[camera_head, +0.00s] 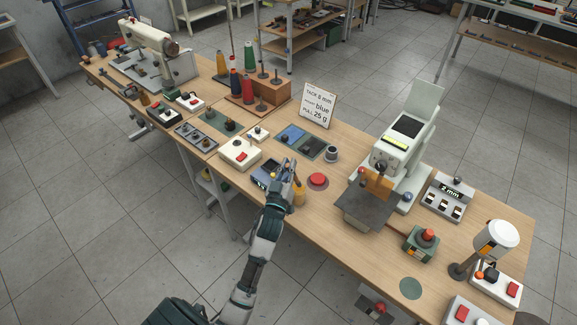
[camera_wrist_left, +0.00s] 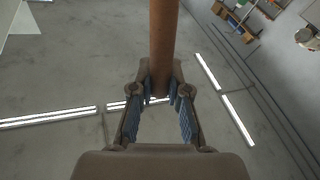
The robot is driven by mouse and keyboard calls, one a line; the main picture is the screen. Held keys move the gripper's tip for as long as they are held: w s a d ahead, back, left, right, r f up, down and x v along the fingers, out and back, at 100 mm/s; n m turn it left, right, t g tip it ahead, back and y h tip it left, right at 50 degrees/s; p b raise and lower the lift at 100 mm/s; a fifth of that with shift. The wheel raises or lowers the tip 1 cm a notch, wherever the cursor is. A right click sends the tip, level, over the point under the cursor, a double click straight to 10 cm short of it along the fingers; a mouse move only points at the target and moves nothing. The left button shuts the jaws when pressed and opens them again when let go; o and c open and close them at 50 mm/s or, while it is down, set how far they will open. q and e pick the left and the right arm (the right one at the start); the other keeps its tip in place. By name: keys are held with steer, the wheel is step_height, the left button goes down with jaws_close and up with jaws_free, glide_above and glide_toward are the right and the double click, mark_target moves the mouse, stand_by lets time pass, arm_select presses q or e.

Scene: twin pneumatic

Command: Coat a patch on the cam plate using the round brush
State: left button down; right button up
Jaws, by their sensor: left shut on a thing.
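My left gripper (camera_head: 286,172) is over the front edge of the bench, near the middle. In the left wrist view its two fingers (camera_wrist_left: 160,98) are closed around a plain brown rod, seemingly the handle of the round brush (camera_wrist_left: 163,42). The rod runs up out of that picture, and its bristles do not show there. A small orange-yellow upright thing (camera_head: 299,192) shows right beside the gripper; I cannot tell if it is part of the brush. I cannot surely pick out the cam plate. My right gripper is not in view.
A red round button (camera_head: 318,180) lies just right of the gripper. A white press (camera_head: 392,160) with a dark plate (camera_head: 366,208) stands further right. A sign (camera_head: 317,106) stands behind, a dark cup (camera_head: 331,154) nearer, and a white switch box (camera_head: 240,154) left.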

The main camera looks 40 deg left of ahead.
arm_select(q)
steer(key=shift+f+b, duration=0.35)
steer(key=shift+f, duration=0.25)
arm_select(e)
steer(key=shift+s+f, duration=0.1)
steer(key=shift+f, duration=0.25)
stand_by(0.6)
arm_select(q)
steer(key=shift+r+p, duration=1.85)
steer(key=shift+r, duration=0.05)
steer(key=shift+r+p, duration=1.6)
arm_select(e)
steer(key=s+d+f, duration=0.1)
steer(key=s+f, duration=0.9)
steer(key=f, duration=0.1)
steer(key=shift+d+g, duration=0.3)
